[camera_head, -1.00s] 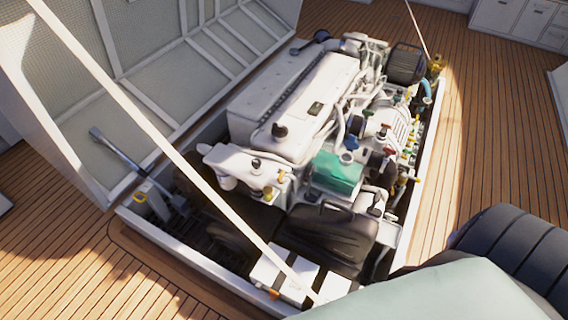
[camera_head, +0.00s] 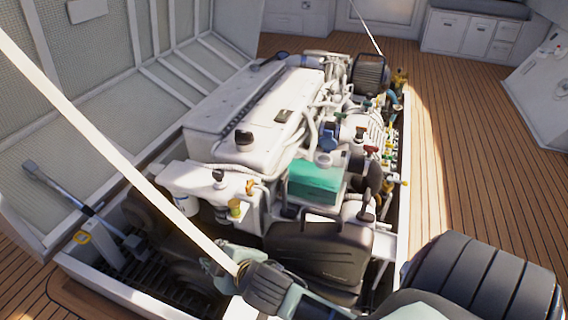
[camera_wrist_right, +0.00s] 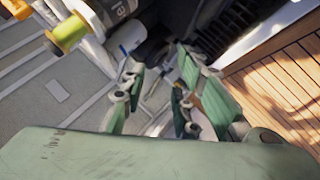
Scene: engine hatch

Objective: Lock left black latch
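I cannot clearly make out the left black latch in either view. My right arm reaches in from the lower right of the head view. Its gripper (camera_head: 222,268) is over the near side of the engine bay, left of the black case (camera_head: 318,248), and partly hidden by its own wrist. In the right wrist view the right gripper's fingers (camera_wrist_right: 165,95) are spread apart with nothing visible between them. The white box with black bands seen earlier is hidden behind my arm. My left gripper is not in view.
The white engine (camera_head: 270,105) with a green box (camera_head: 316,180) fills the open bay. The raised hatch lid (camera_head: 120,75) stands at the left. Wooden deck (camera_head: 440,180) is clear at the right.

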